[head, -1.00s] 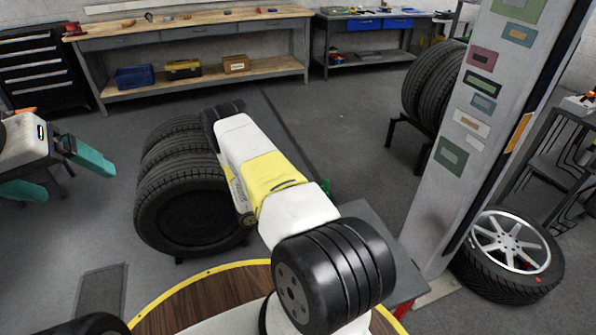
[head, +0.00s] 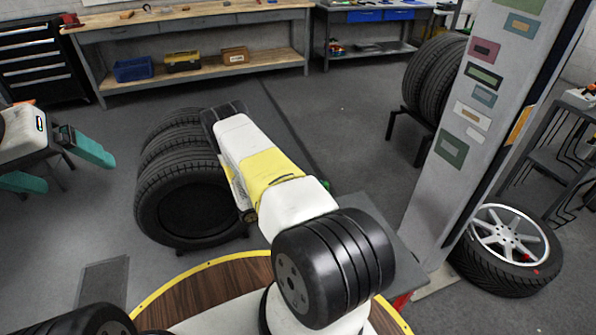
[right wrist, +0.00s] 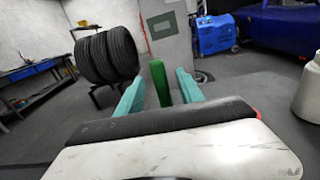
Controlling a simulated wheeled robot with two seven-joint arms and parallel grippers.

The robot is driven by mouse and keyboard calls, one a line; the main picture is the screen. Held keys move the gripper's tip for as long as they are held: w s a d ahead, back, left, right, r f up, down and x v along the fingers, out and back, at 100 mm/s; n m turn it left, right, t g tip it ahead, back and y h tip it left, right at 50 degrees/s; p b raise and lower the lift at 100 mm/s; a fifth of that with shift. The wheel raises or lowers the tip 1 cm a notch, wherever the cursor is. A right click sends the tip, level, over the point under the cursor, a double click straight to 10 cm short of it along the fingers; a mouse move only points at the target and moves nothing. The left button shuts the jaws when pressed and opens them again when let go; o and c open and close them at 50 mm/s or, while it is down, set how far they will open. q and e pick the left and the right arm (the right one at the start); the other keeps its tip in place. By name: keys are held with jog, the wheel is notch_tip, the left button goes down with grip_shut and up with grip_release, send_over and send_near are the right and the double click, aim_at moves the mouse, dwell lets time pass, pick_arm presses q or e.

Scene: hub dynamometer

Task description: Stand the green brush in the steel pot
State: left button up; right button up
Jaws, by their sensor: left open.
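The green brush (right wrist: 160,88) stands upright in the right wrist view, its green part between my right gripper's two teal fingers (right wrist: 161,76). A gap shows on each side, so the fingers are apart and not pressed on it. I cannot tell how deep between them it is. In the head view only a bit of green (head: 328,187) shows beside my right forearm, which hides that gripper. A pale grey round container (right wrist: 308,98), perhaps the steel pot, stands at the right edge of the right wrist view, partly cut off. My left gripper (head: 58,165) is open and empty at the far left.
A grey tabletop (head: 405,245) shows beyond my right arm, next to a grey pillar (head: 450,180). Workbenches (head: 200,60) line the back. The floor between is clear.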

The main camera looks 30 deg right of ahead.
jog(key=a, duration=0.7)
jog(key=shift+w+a, duration=0.35)
jog(key=shift+w, duration=0.1)
dwell(0.5)
jog(key=s+a+r+m+g+y, duration=0.1)
jog(key=s+a+r+m+y, duration=0.3)
jog(key=r, duration=0.7)
jog(key=a+r+m+g+y, duration=0.1)
jog(key=r+m+g+y, duration=0.1)
jog(key=r+m+y, duration=0.7)
jog(key=s+a+r+m+t+y, duration=0.1)
jog(key=s+a+r+t+y, duration=0.2)
jog(key=r, duration=0.8)
jog(key=s+a+r+m+t+y, duration=0.2)
jog(key=s+a+r+t+y, duration=0.2)
jog(key=s+a+r+t, duration=0.4)
jog(key=s+a+r, duration=0.1)
jog(key=s+r, duration=0.2)
jog(key=r, duration=0.1)
jog(key=shift+a, duration=0.25)
